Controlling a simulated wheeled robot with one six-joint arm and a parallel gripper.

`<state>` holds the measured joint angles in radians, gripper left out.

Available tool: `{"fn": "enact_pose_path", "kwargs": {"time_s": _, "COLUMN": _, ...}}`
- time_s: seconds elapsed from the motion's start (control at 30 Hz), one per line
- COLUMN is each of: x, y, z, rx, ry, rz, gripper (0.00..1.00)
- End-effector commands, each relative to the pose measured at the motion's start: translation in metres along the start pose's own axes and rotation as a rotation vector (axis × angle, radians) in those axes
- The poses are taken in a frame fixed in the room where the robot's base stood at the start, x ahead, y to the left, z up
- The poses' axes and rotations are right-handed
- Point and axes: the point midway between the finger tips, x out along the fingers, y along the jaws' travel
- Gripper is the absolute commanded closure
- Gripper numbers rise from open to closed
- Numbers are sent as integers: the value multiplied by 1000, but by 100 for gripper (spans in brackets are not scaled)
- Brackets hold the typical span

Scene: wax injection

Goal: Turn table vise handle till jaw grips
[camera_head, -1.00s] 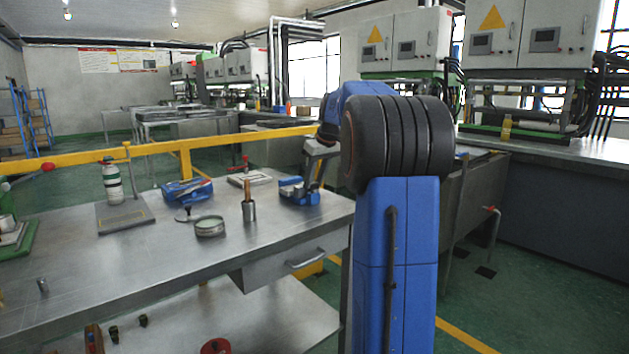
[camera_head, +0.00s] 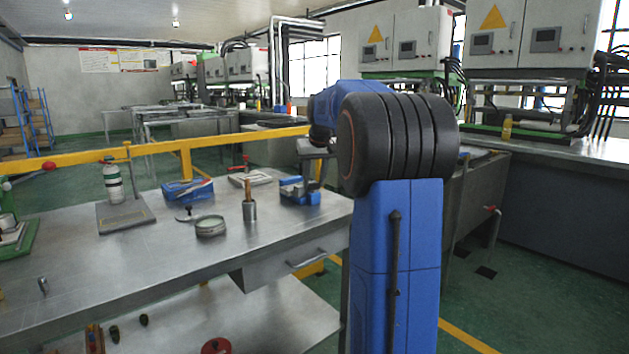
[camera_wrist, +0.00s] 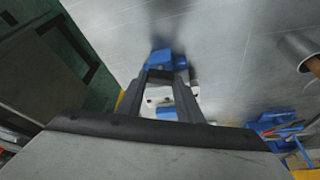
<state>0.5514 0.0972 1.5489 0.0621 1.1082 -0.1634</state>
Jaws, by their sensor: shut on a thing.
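The blue table vise (camera_head: 299,192) stands on the right end of the metal workbench (camera_head: 150,262). In the wrist view the vise (camera_wrist: 166,58) shows just past the fingertips. My gripper (camera_wrist: 164,74) reaches the vise, and its two dark fingers are shut on the vise handle. The handle itself is mostly hidden between and behind the fingers. In the head view my gripper (camera_head: 316,182) is small and at the right side of the vise. I cannot tell whether the vise jaw touches anything.
A metal cup with a wooden-handled tool (camera_head: 249,208), a round tin (camera_head: 210,226) and a blue box (camera_head: 187,190) stand left of the vise. A white bottle (camera_head: 113,182) is farther left. A yellow rail (camera_head: 220,138) runs behind the bench. The bench's front left is mostly clear.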

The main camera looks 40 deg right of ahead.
Motion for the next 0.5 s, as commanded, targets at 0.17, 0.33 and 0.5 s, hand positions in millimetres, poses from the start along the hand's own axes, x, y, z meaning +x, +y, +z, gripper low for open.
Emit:
{"fn": "enact_pose_path", "kwargs": {"time_s": 0.17, "x": 0, "y": 0, "z": 0, "rx": 4, "ry": 1, "rz": 2, "gripper": 90}}
{"fn": "enact_pose_path", "kwargs": {"time_s": 0.33, "x": 0, "y": 0, "z": 0, "rx": 4, "ry": 1, "rz": 1, "gripper": 58}}
{"fn": "enact_pose_path", "kwargs": {"time_s": 0.5, "x": 0, "y": 0, "z": 0, "rx": 3, "ry": 1, "rz": 1, "gripper": 48}}
